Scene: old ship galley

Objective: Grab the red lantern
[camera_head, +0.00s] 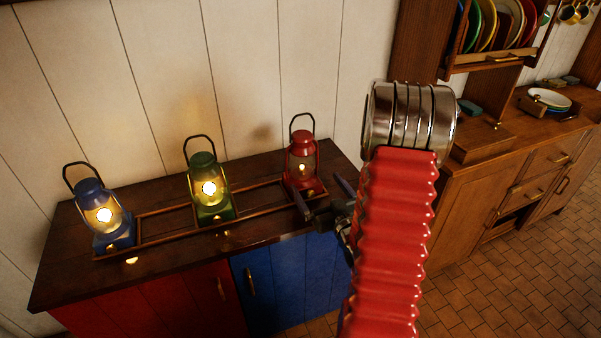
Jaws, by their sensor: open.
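My gripper (322,196) is open, with dark fingers, just right of and in front of the red lantern's base. The fingers appear close to the base; whether they touch it I cannot tell. My red ribbed arm hides part of the gripper and the cabinet's right side.
A green lantern (209,187) stands in the middle and a blue lantern (98,213) at the left. A low wooden rail frame (165,234) runs around the lanterns' bases. A wooden sideboard (530,165) with plates stands at the right. Tiled floor (500,285) is clear there.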

